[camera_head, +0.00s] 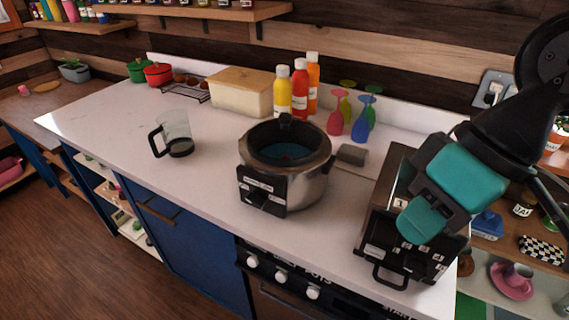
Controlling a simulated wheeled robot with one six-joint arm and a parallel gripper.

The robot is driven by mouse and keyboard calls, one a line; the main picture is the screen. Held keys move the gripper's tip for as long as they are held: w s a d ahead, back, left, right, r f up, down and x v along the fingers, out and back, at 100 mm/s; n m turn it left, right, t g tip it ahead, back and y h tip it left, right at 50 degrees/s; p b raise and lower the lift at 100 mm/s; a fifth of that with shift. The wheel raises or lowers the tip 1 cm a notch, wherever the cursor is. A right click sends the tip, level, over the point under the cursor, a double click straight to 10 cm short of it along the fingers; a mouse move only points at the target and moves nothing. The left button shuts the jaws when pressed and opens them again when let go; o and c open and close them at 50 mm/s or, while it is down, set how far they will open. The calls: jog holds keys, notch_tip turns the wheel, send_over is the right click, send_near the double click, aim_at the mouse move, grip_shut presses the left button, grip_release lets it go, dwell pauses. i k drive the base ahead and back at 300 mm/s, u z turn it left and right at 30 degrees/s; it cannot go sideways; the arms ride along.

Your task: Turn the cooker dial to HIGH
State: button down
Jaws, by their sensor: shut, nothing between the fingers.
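The round metal cooker (312,188) stands on the white counter in the middle, its dark lid with a black knob on top. A black control panel (262,188) with small white labels is on its front. The dial and its setting are too small to make out. My gripper (420,222), with teal fingers, is shut and empty. It is at the right, in front of a dark box-shaped appliance (382,225) and apart from the cooker, and it hides part of that appliance.
A glass jug (175,130) with a black handle stands left of the cooker. Sauce bottles (300,90), coloured glasses (361,125) and a cream box (240,95) stand behind. White knobs (282,276) line the counter's front below. Counter between cooker and appliance is mostly clear.

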aim_at(257, 197)
jog(key=k, duration=0.5)
jog(key=z, duration=3)
jog(key=k, duration=1.4)
jog(key=u, duration=1.55)
